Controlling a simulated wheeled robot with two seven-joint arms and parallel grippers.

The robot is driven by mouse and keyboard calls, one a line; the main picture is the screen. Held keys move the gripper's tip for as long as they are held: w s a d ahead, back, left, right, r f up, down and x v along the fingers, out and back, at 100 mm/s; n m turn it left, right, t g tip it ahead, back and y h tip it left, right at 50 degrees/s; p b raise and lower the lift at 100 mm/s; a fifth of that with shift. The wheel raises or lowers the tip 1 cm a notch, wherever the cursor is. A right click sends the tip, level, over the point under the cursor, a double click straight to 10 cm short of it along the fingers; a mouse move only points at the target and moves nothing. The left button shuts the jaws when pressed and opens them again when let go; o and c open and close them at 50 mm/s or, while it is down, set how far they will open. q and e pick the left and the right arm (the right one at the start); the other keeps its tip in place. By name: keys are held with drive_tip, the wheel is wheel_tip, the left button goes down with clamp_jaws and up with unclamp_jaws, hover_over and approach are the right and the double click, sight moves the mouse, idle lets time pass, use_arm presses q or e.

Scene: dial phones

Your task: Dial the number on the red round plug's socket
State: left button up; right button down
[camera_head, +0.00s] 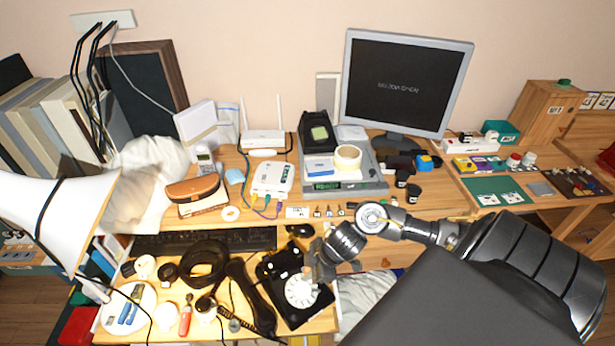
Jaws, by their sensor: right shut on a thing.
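A black rotary phone (276,267) with a white round dial (299,291) sits at the front of the desk. Its black handset (250,297) lies off it, on the left. My right gripper (319,272) reaches in from the right and is at the dial's right upper edge. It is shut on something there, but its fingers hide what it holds. My left gripper is not in view. I cannot pick out a red round plug, its socket or a readable number.
A white box with coloured cables (271,178) stands behind the black keyboard (205,241). A coil of black cable (204,262) and small items crowd the desk left of the phone. A lamp shade (55,215) overhangs the left side. A monitor (405,82) stands at the back.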

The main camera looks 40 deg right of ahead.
drive_tip(key=shift+s, duration=0.1)
drive_tip(key=shift+s+d+f, duration=0.2)
drive_tip(key=shift+s+d, duration=0.1)
drive_tip(key=shift+s, duration=0.1)
drive_tip(key=shift+s+f, duration=0.1)
drive_tip(key=shift+s+f, duration=0.2)
drive_tip(key=shift+s, duration=0.3)
idle(0.3)
